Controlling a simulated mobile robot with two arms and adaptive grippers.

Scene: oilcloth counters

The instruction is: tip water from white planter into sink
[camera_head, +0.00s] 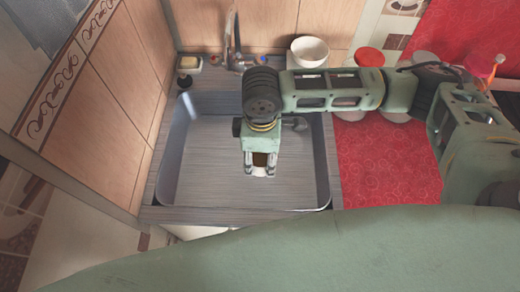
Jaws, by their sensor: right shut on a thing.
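My right gripper (261,163) hangs over the middle of the sink (215,185), pointing down. It is shut on the white planter (262,171), of which only a small pale part with a brown patch shows between the fingers. The gripper hides most of the planter, so I cannot tell how far it is tilted. No water can be made out in the planter or on the grey sink floor. My left gripper is not in view.
A tap (233,50) stands behind the sink, with a soap dish (188,62) to its left. A white bowl (309,48) and a red-topped container (369,57) stand behind my right arm. A red patterned cloth (385,165) covers the counter right of the sink. A tiled wall (105,110) rises at left.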

